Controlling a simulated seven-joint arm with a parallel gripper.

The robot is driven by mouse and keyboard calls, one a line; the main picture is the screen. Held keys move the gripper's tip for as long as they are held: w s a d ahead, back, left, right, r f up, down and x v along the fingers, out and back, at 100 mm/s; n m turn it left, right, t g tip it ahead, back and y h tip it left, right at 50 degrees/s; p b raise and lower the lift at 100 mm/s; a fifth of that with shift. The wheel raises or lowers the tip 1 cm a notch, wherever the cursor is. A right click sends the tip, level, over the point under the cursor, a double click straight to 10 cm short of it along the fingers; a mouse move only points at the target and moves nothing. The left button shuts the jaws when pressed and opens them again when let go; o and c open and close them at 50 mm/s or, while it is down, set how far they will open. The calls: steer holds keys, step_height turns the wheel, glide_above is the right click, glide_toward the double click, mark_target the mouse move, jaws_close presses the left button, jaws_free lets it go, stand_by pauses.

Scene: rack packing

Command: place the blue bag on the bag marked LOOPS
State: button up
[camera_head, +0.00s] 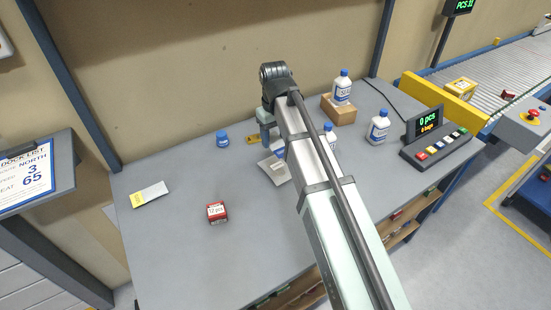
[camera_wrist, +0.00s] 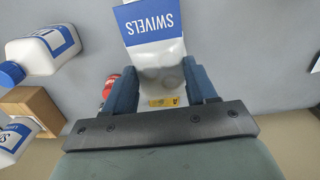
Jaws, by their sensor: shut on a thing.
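A clear bag with a blue label reading SWIVELS (camera_wrist: 155,40) is held between the two blue fingers of my gripper (camera_wrist: 165,88) in the wrist view. In the head view my gripper (camera_head: 266,132) is over the back middle of the table, and the arm hides part of it. A pale bag (camera_head: 272,170) shows beside the arm there, its print too small to read. Another pale bag with a yellow label (camera_head: 149,194) lies at the left of the table. I cannot read LOOPS on any bag.
A blue-capped jar (camera_head: 222,138) and a red box (camera_head: 217,211) stand on the grey table (camera_head: 180,255). A console (camera_head: 434,145) is at the right. The left front of the table is clear.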

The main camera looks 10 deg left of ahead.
mark_target(275, 163)
steer(key=shift+f, duration=4.15)
steer(key=shift+f, duration=0.15)
steer(key=o, duration=1.1)
steer(key=shift+c, duration=0.2)
step_height(275, 163, up, 12)
steer(key=shift+r, duration=0.15)
